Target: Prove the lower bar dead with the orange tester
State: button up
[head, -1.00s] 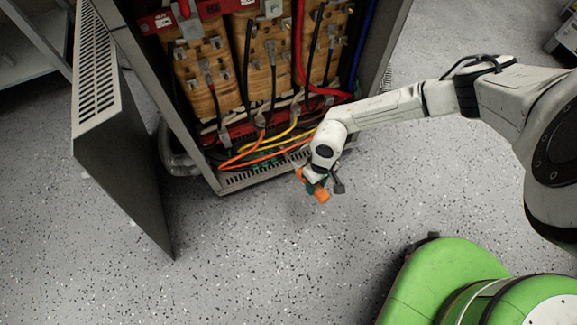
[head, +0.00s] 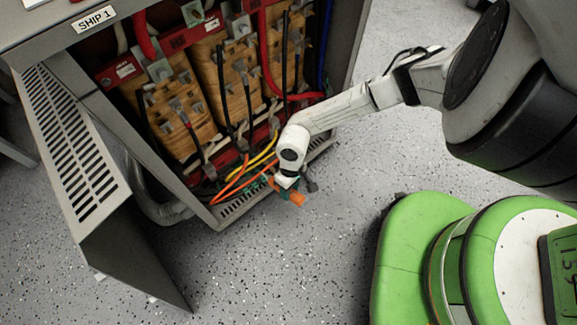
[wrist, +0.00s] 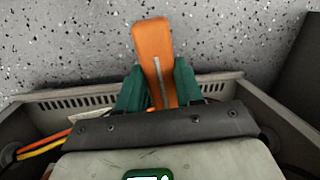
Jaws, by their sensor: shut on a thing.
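My gripper (head: 286,188) is just outside the front lower edge of the open cabinet (head: 225,212). It is shut on the orange tester (head: 297,200), which points down and away from the cabinet, over the floor. In the wrist view the tester (wrist: 153,52) stands between the two green fingers (wrist: 158,92). Inside the cabinet a red lower bar (head: 228,168) runs below the wound coils, partly hidden by cables. A red upper bar (head: 178,42) crosses above the coils. The tester is apart from both bars.
The cabinet door (head: 75,140) stands open at the left. Orange and yellow cables (head: 250,172) curve low inside the cabinet, beside my gripper. Black cables (head: 246,105) hang before the coils (head: 180,115). Speckled floor (head: 270,270) in front is clear.

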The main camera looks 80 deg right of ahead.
jog(key=shift+w+d+f+b, duration=0.1)
jog(key=shift+w+d+b, duration=0.55)
jog(key=shift+w, duration=0.35)
jog(key=shift+w+d+f+b, duration=0.1)
jog(key=shift+w+d+b, duration=0.55)
jog(key=shift+w, duration=0.3)
jog(key=shift+w+d+r+b, duration=0.2)
jog(key=shift+w+d+b, duration=0.35)
jog(key=shift+w, duration=0.25)
jog(key=shift+w+d+b, duration=0.3)
jog(key=shift+w+d, duration=0.15)
jog(key=shift+w, duration=0.05)
